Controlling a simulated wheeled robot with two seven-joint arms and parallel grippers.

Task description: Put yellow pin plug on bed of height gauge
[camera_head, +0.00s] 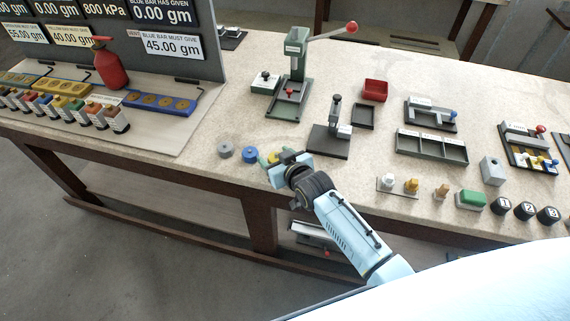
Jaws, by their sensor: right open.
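A yellow plug (273,156) stands near the front edge of the table, in a row with a grey plug (225,150) and a blue plug (250,154). My right gripper (284,160) is open at the yellow plug and partly hides it. I cannot tell whether the fingers are around the plug or only beside it. What looks like the height gauge is a dark stand with an upright post (336,110) and a flat dark bed (326,143), behind and right of the gripper. The bed's visible part is bare. My left gripper is out of view.
A green press (297,65) with a red-knobbed lever stands behind the gauge. A red bin (375,90), a divided tray (432,146) and several small parts fill the right side. A board with a red bottle (109,66) is at left.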

